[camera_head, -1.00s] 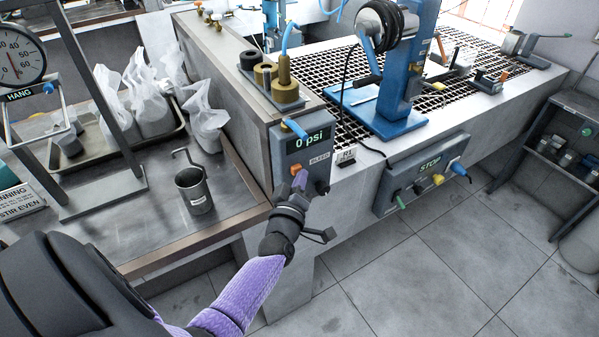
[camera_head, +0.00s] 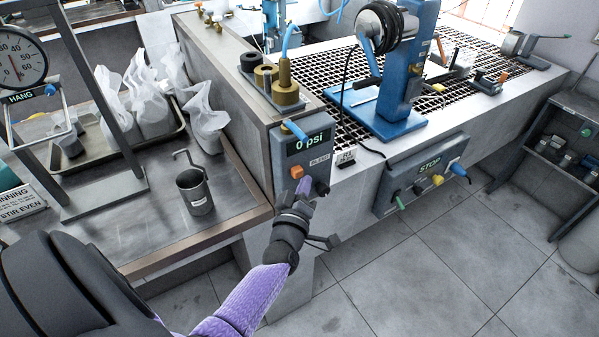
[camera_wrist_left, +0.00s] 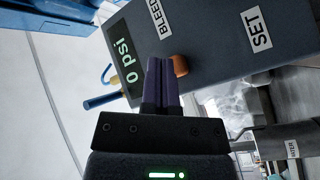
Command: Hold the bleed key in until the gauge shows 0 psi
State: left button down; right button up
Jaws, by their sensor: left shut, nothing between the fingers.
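The grey bleed box (camera_head: 283,150) on the side of the bench has a display (camera_head: 309,141) that reads 0 psi. Its orange bleed key (camera_head: 296,172) is in plain sight beside the BLEED label, with a dark knob lower right. My left gripper (camera_head: 305,184) is shut and empty, its purple fingertips just below and right of the key. In the left wrist view, the fingers (camera_wrist_left: 160,78) point at the box and partly cover the orange key (camera_wrist_left: 180,66); the display (camera_wrist_left: 122,62) also reads 0 psi there. I cannot tell whether the tips touch the box. My right gripper is out of view.
A metal cup (camera_head: 194,191) stands on the steel bench left of the box. A STOP panel (camera_head: 422,176) with several coloured knobs is to the right. Brass weights (camera_head: 285,88) sit above the box. The floor (camera_head: 420,270) in front is clear.

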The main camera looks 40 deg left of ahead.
pick_arm(q)
jog(key=shift+d, duration=0.15)
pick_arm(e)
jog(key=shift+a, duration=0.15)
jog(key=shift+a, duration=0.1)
pick_arm(q)
jog(key=d, duration=0.1)
jog(key=s+d+p, duration=0.1)
jog(key=d, duration=0.1)
jog(key=s+d, duration=0.1)
jog(key=shift+d, duration=0.3)
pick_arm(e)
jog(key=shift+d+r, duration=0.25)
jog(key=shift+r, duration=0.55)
